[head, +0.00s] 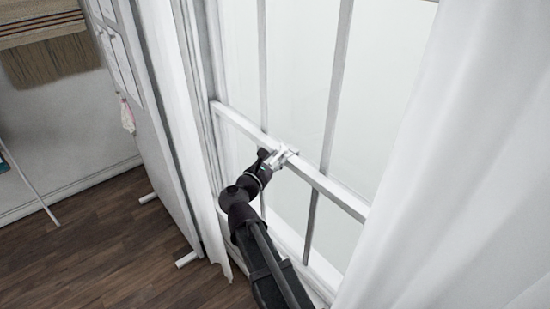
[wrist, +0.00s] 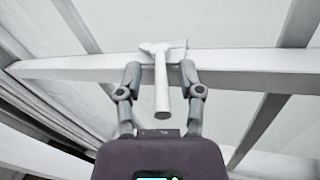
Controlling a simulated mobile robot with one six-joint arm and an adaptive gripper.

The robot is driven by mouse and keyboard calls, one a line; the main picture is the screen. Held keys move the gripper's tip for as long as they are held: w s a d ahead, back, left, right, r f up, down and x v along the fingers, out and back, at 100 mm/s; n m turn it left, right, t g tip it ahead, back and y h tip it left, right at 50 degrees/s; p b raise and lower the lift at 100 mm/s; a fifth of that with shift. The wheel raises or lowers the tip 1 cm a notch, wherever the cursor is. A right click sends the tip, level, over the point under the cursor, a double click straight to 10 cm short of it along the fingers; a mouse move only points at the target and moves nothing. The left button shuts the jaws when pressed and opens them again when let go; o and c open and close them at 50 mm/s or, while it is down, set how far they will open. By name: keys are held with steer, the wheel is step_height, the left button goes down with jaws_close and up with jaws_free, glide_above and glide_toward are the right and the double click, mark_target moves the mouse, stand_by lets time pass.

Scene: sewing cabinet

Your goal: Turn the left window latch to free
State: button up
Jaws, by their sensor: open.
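The white window latch (wrist: 161,92) sits on the middle rail of the sash window, and its lever points toward my wrist camera in the wrist view. In the head view the latch (head: 284,154) shows as a small pale shape on the rail at my arm's end. My gripper (wrist: 160,76) is open, with one finger on each side of the lever and a visible gap on both sides. In the head view my gripper (head: 270,160) is at the rail, partly overlapping the latch. I cannot tell how far the latch is turned.
The white window rail (head: 335,190) runs across the panes, with upright glazing bars (head: 336,85) above and below. A white curtain (head: 460,170) hangs at the right, close to the window. A white cabinet panel (head: 150,120) stands at the left, above bare wooden floor (head: 100,245).

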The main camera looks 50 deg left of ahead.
steer(key=v, duration=1.2)
steer(key=shift+r, duration=0.1)
steer(key=shift+r, duration=0.1)
jaws_close()
steer(key=a+r+m+g+h+p, duration=0.3)
steer(key=m+p, duration=0.8)
steer(key=m, duration=0.4)
steer(key=a+r+m+g+h+p, duration=0.3)
steer(key=r+m+p, duration=0.5)
steer(key=m, duration=0.8)
steer(key=a+h+p, duration=0.1)
steer(key=a+p, duration=0.1)
steer(key=p, duration=0.1)
steer(key=shift+s+h, duration=0.25)
steer(key=shift+h, duration=0.15)
steer(key=shift+r, duration=0.15)
